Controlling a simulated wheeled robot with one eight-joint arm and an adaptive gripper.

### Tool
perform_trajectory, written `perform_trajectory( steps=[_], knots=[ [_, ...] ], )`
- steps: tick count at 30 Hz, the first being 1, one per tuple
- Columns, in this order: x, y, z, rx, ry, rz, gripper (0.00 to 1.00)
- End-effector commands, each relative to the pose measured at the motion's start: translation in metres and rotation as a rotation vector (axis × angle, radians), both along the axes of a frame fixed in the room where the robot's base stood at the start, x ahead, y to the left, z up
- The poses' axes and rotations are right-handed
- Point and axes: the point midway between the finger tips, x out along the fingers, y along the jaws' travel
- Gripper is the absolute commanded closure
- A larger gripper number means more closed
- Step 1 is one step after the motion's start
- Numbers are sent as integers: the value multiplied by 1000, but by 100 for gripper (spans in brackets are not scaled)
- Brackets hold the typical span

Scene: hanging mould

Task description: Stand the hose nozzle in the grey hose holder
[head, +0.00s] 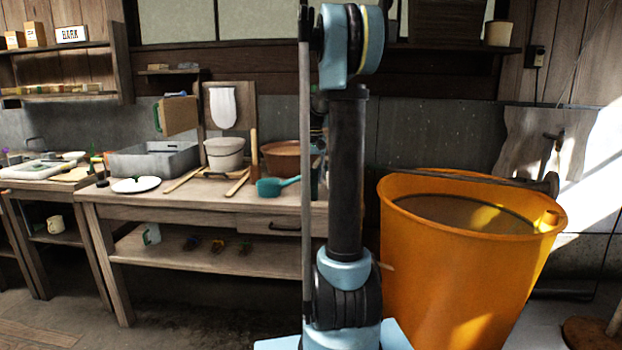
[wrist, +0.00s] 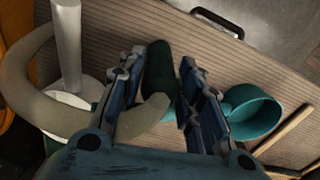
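A dark green cylindrical piece, apparently the hose nozzle (wrist: 158,65), lies between the fingers of my gripper (wrist: 162,60) in the wrist view. The fingers stand apart on either side of it; I cannot tell whether they press on it. A grey-beige curved piece, apparently part of the hose holder (wrist: 17,85), bends around the left and passes behind the left finger. Its tip shows between the fingers, near the nozzle's lower end. A pale grey upright post (wrist: 66,45) stands inside the curve. My arm hides this part of the bench in the head view.
A teal scoop (wrist: 253,112) lies right of my gripper on the wooden bench (wrist: 215,65); it also shows in the head view (head: 275,187). Wooden sticks (wrist: 285,130) lie beyond it. A large orange bucket (head: 460,270) stands right of my arm. A brown bowl (head: 285,160) sits on the bench.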

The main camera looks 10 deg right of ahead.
Motion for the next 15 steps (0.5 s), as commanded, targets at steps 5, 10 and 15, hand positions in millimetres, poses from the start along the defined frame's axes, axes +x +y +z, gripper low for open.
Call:
perform_trajectory(
  steps=[5,10,15],
  knots=[
    [0,0,13,0,0,0,67],
    [0,0,41,0,0,0,67],
    [0,0,72,0,0,0,67]
  ],
)
